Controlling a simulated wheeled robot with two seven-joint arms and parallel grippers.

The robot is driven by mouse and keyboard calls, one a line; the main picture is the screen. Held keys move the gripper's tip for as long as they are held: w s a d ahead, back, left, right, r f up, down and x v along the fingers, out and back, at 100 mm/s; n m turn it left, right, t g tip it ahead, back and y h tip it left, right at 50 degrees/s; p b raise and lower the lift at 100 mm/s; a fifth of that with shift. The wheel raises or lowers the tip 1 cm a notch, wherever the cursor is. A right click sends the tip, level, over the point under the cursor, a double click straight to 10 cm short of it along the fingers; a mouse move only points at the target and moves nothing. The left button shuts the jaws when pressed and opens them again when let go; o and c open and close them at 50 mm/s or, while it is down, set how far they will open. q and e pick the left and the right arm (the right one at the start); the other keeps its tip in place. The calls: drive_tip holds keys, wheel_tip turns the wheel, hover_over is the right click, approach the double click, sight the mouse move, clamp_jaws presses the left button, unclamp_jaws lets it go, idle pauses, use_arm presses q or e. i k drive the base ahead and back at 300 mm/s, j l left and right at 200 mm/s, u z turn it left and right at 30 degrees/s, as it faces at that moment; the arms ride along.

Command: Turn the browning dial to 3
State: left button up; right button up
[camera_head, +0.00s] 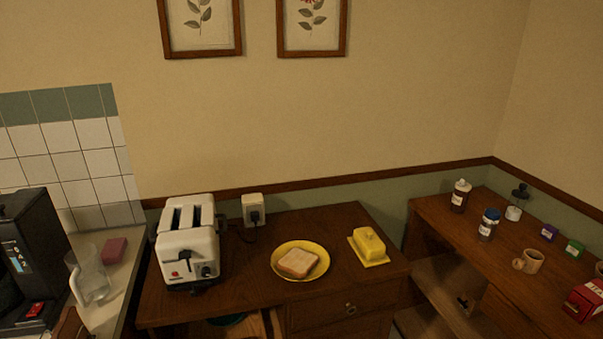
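A white two-slot toaster (187,240) stands upright on the wooden cabinet top at the left. Its two slots look empty. Neither of my grippers shows in the head view.
A yellow plate (277,271) with a bread slice (298,263) lies right of the toaster, then a yellow butter dish (369,245). A wall socket (253,209) with a plug is behind. A glass jug (92,273) stands left. Jars stand on the right cabinet.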

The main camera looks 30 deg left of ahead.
sight(205, 271)
drive_tip(key=u, duration=1)
drive_tip(key=i+j+u, duration=0.15)
drive_tip(key=u, duration=0.2)
drive_tip(key=i+j+u, duration=0.15)
drive_tip(key=j+u, duration=0.15)
